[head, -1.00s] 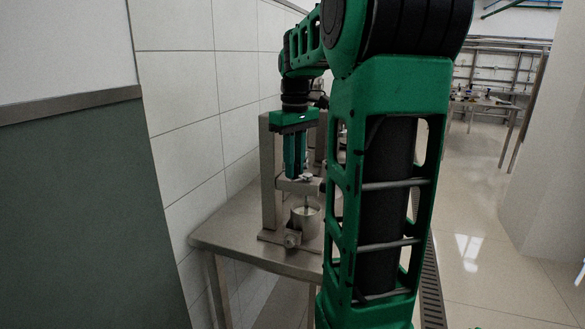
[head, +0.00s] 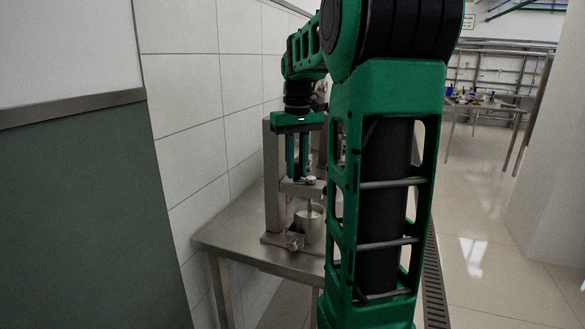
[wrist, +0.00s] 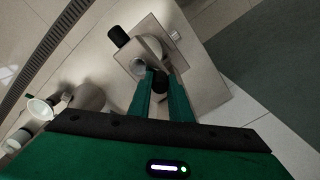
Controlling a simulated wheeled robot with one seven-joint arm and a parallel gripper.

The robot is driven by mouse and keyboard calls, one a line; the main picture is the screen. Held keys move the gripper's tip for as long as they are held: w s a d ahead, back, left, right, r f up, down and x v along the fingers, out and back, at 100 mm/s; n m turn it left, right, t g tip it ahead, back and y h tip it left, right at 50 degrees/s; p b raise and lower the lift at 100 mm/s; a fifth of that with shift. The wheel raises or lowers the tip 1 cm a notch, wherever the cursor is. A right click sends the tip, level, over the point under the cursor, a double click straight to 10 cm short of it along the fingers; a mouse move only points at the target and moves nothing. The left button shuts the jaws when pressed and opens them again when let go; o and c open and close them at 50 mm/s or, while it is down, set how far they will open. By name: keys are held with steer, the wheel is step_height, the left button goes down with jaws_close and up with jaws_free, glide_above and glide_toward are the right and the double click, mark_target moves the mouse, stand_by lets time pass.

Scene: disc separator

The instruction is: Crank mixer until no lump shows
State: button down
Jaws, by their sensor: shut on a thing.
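The steel mixer (head: 272,180) stands on a metal table, with an upright post, a crossbar and a thin shaft. The shaft runs down into a metal cup (head: 309,228) holding pale contents; lumps are too small to tell. My gripper (head: 298,176) points down above the crossbar. In the wrist view its green fingers (wrist: 160,79) are shut on a dark crank knob (wrist: 157,84). The crank arm is mostly hidden by my fingers.
The steel table (head: 232,232) has a bare front-left part. A tiled wall (head: 190,90) runs close on the left of the mixer. White cups (wrist: 40,108) stand at the left in the wrist view. My own arm hides the table's right side.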

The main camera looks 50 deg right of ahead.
mark_target(296, 164)
steer(key=shift+a, duration=0.1)
steer(key=c, duration=1.6)
jaws_free()
step_height(296, 164, up, 9)
steer(key=shift+f, duration=0.2)
steer(key=shift+w+r, duration=0.1)
steer(key=shift+r, duration=0.95)
